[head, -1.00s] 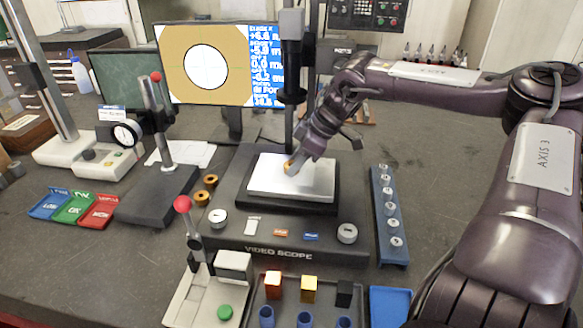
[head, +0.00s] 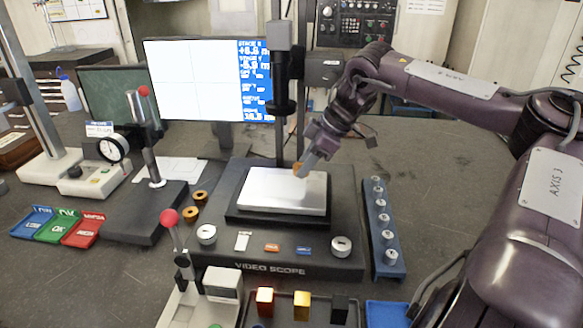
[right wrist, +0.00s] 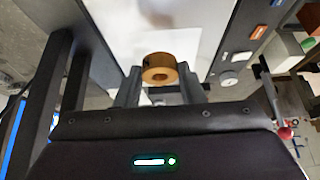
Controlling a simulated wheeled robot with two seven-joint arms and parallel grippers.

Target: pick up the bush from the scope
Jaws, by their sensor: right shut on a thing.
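The bush (right wrist: 160,70) is a brass-coloured ring with a central hole. In the right wrist view it sits between the two fingers of my right gripper (right wrist: 160,88), which is shut on it. In the head view the right gripper (head: 303,168) is over the right rear part of the scope's bright stage plate (head: 270,190), with a bit of the bush (head: 297,168) showing at its tip. The bush looks raised a little above the plate. The video scope (head: 300,262) is a dark base with a column. Its screen (head: 200,80) shows a blank white field with crosshairs. My left gripper is not in view.
Red, green and blue trays (head: 60,226) lie at left. A dial gauge stand (head: 150,205) and a red-knobbed lever device (head: 170,217) stand nearby.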

